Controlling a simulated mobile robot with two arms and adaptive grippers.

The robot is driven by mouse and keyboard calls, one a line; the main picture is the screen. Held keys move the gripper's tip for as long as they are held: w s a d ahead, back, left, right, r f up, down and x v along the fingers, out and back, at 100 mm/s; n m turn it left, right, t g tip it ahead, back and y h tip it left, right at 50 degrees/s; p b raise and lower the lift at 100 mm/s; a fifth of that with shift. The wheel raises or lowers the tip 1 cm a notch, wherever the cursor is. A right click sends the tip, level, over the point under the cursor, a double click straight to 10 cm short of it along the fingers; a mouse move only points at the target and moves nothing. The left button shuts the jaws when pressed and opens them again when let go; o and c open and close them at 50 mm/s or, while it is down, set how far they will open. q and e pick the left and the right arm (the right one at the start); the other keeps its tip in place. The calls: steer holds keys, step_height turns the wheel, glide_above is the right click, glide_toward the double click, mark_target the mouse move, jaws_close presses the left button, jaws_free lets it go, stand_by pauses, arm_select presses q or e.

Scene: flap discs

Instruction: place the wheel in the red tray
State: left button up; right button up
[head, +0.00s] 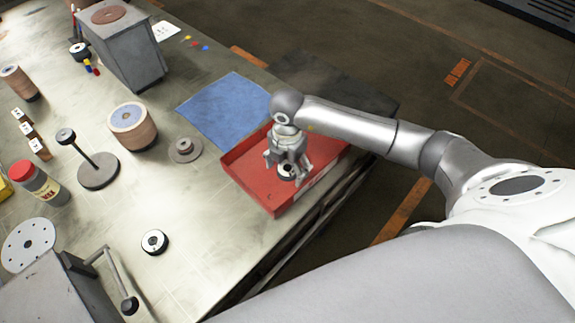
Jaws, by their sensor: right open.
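The red tray (249,189) sits at the right edge of the workbench. A small dark wheel with a pale centre (286,171) is in the tray, just below my right gripper (288,174). My right gripper is open, with its fingers around or just above this wheel; I cannot tell whether they touch it. The gripper hides part of the wheel and of the tray floor. A similar black wheel with a white hub (154,242) lies flat on the bench, left of and nearer than the tray. My left gripper is not in view.
A blue cloth (226,109) lies behind the tray. Bare bench surrounds the front wheel.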

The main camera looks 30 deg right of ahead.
mark_target(288, 169)
steer(key=shift+r, duration=0.45)
step_height(288, 169, up, 12)
steer(key=b, duration=0.3)
steer(key=shift+f, duration=0.25)
steer(key=shift+s+f, duration=0.1)
